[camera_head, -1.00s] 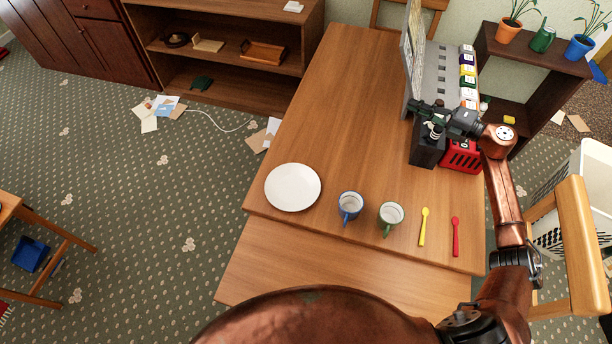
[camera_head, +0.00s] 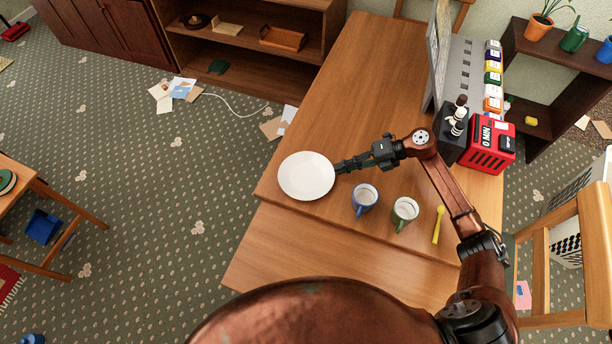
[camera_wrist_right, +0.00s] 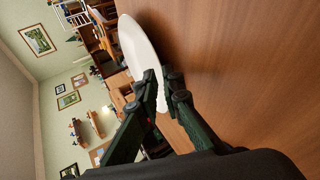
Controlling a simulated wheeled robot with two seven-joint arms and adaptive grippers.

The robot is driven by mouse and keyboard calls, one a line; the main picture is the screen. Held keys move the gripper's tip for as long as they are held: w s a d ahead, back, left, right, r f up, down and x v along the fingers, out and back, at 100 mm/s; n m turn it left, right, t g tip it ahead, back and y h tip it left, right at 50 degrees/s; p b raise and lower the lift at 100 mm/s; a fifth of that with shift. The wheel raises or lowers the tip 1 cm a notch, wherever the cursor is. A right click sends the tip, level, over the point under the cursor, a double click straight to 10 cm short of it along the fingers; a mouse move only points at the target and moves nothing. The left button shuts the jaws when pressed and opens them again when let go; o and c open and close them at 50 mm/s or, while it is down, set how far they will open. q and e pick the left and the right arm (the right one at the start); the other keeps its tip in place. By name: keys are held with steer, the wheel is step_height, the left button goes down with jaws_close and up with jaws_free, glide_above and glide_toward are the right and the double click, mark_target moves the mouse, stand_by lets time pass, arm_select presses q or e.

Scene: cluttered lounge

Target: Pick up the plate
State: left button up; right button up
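The white plate (camera_head: 306,176) lies on the wooden table's near left part, close to its left edge. My right gripper (camera_head: 340,166) is at the plate's right rim, reaching in from the right. In the right wrist view the plate (camera_wrist_right: 140,50) shows beyond the fingers, and its near rim runs between them. The two dark fingers (camera_wrist_right: 166,92) are close together with a narrow gap. Whether they clamp the rim is not clear. My left gripper is not in view.
A blue mug (camera_head: 365,198), a green mug (camera_head: 405,212) and a yellow spoon (camera_head: 438,224) stand or lie right of the plate, near my right arm. A red box (camera_head: 485,148) and a black holder (camera_head: 452,140) stand farther back. The table's middle (camera_head: 365,90) is clear.

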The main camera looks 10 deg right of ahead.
steer(key=x, duration=0.2)
steer(key=shift+w+a+f, duration=0.1)
steer(key=shift+a+f, duration=0.05)
steer(key=shift+a, duration=0.05)
jaws_close()
stand_by(0.5)
